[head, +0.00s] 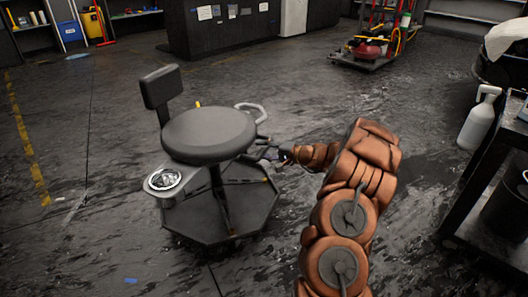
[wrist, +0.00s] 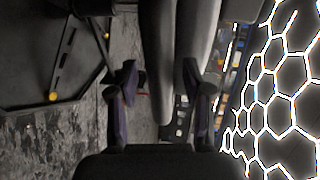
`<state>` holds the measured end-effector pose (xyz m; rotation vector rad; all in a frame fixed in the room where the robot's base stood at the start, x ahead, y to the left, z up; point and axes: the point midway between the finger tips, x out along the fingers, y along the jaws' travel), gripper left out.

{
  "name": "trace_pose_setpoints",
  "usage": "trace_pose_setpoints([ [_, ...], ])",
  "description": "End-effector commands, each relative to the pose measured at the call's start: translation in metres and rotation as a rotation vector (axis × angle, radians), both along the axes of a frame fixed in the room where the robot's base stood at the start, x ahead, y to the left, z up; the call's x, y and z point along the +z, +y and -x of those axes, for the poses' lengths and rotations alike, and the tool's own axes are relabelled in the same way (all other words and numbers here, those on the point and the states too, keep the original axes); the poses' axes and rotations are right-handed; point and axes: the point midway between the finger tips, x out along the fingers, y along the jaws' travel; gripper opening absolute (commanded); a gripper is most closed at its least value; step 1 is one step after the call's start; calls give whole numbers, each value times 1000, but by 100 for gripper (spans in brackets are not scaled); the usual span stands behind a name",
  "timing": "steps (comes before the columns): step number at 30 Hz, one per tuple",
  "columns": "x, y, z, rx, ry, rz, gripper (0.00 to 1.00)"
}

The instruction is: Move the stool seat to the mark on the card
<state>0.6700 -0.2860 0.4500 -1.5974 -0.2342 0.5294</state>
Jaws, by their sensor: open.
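The stool seat (head: 208,135), a round dark grey cushion, stands on a post above an octagonal base (head: 205,240) in the head view. A backrest (head: 161,88) rises behind it at the left. My gripper (head: 270,154) is just right of the seat, near its edge and below a pale loop handle (head: 250,107). In the wrist view my gripper (wrist: 158,88) is open. Rounded grey parts (wrist: 157,45) lie beyond and between the fingers; I cannot tell whether they touch. I cannot make out a card or mark in either view.
A tray with a shiny round piece (head: 163,180) sticks out at the stool's front left. A dark cart with a white spray bottle (head: 478,122) stands at the right. A red machine on a trolley (head: 368,48) is at the back. The floor left of the stool is clear.

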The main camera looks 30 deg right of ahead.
Motion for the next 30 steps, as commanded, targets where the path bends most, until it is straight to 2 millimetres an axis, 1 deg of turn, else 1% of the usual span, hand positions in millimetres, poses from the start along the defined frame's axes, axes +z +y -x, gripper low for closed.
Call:
trace_pose_setpoints([
  [3, 0, 0, 0, 0, 0, 0, 50],
  [4, 0, 0, 0, 0, 0, 0, 47],
  [15, 0, 0, 0, 0, 0, 0, 9],
  [18, 0, 0, 0, 0, 0, 0, 0],
  [30, 0, 0, 0, 0, 1, 0, 0],
])
